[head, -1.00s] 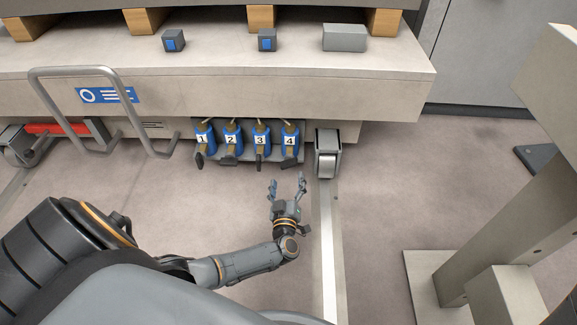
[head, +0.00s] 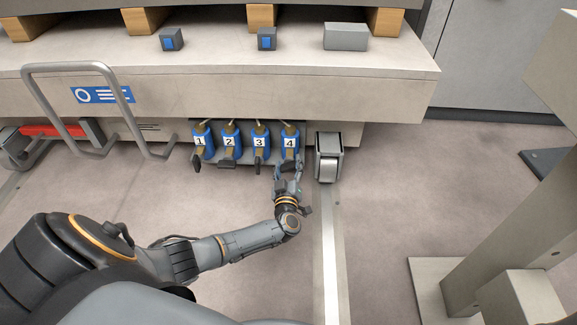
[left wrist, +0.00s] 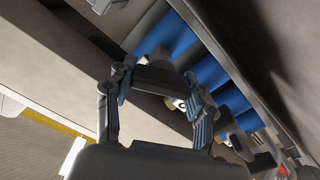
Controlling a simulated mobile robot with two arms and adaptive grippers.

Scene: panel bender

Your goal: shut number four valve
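The number four valve (head: 289,142) is a blue body with a white "4" label, at the right end of a row of similar valves under the bench. My left gripper (head: 288,170) is just below and in front of it. Its fingers are spread, one on each side of the valve's dark handle (left wrist: 162,78), as the left wrist view shows. I cannot tell whether the fingers touch the handle. In the head view the gripper mostly hides this handle. My right gripper is not in view.
Valves one (head: 201,142), two (head: 230,141) and three (head: 260,141) stand to the left. A roller in a metal bracket (head: 328,157) is close on the right. A grey tubular rail (head: 32,103) stands at the left. The floor in front is clear.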

